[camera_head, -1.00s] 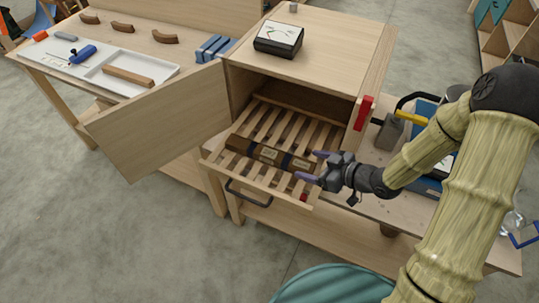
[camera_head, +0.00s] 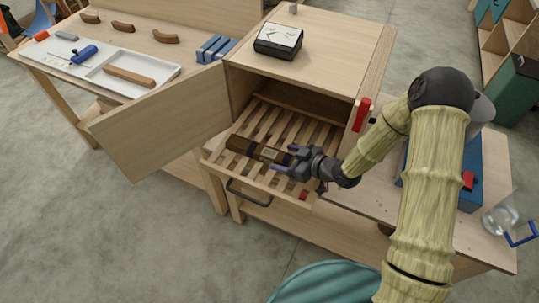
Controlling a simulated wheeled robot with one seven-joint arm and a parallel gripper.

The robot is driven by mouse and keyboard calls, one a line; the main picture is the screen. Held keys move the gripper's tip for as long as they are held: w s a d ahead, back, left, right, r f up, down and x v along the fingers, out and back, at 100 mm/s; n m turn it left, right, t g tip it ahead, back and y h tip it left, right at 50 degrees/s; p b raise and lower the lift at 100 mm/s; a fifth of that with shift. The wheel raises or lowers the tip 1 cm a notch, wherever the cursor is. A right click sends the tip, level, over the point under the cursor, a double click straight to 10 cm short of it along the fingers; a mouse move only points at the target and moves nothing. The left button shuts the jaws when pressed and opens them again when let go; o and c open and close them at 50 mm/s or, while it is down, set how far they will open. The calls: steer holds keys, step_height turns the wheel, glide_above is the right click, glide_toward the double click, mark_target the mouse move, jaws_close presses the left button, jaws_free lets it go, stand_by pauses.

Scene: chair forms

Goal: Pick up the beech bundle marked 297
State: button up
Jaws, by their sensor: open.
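A dark brown wooden bundle (camera_head: 262,151) with dark bands and a pale label lies on the slatted rack (camera_head: 225,163), which is pulled out of the wooden cabinet. The number on the label is too small to read. My gripper (camera_head: 283,165) is open at the right end of the bundle, its purple-tipped fingers pointing left. The fingers hide part of that end. I cannot tell whether they touch it.
The cabinet door (camera_head: 160,122) stands open to the left. A black meter (camera_head: 278,40) sits on the cabinet top. A red clamp or handle (camera_head: 362,114) is on the cabinet's right edge. A white tray (camera_head: 160,78) lies on the left bench.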

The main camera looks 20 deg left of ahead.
mark_target(270, 153)
steer(key=x, duration=0.1)
steer(key=p+x, duration=0.1)
steer(key=x, duration=0.1)
steer(key=shift+w+a+r, duration=0.1)
steer(key=shift+a, duration=0.4)
steer(key=shift+w+a+f+p, duration=0.15)
steer(key=shift+a+f+p, duration=0.15)
steer(key=shift+a, duration=0.05)
steer(key=shift+c, duration=0.4)
steer(key=c, duration=1.2)
